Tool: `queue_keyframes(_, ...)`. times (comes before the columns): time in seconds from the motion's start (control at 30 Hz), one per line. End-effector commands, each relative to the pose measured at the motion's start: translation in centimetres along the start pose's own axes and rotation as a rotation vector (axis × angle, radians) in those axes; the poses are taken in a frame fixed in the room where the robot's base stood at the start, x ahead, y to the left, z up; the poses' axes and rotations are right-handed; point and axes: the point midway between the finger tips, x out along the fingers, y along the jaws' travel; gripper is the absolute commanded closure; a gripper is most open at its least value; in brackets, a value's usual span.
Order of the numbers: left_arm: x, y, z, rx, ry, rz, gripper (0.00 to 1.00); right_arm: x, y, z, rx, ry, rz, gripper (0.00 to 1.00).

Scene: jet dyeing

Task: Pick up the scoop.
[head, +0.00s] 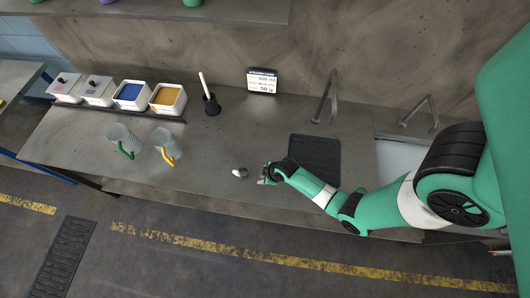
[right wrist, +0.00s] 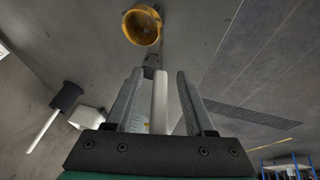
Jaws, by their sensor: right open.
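In the right wrist view the scoop has a round yellow bowl (right wrist: 142,26) at the top. A pale rod (right wrist: 160,100) that looks like its handle lies between my fingers. My right gripper (right wrist: 157,88) is open, with a visible gap on both sides of the rod. In the head view my right gripper (head: 264,175) is low over the front middle of the counter. A small white-and-dark thing (head: 240,173), seemingly part of the scoop, shows just left of it. The rest is too small to tell or hidden by the gripper. My left gripper is not in view.
Two clear jugs, one green-handled (head: 122,138) and one yellow-handled (head: 164,146), stand to the left. Behind them are blue (head: 130,95) and yellow (head: 167,98) powder bins. A black pot (head: 211,104) holds a white stick. A dark mat (head: 315,158) lies to the right.

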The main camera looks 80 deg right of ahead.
Motion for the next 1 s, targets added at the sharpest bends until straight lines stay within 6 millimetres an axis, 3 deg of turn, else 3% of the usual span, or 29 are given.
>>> queue_keyframes(0.1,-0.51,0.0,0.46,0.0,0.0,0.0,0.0,1.14,0.01,-0.03,0.0,0.001,0.001,0.46)
queue_keyframes(0.33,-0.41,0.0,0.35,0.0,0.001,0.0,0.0,1.12,0.05,-0.1,0.0,0.001,0.001,0.46)
queue_keyframes(0.63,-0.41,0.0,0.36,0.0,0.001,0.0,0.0,1.11,0.05,-0.1,0.0,0.002,0.001,0.98)
queue_keyframes(1.0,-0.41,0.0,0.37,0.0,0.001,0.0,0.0,1.11,0.05,-0.1,0.0,0.002,0.001,1.0)
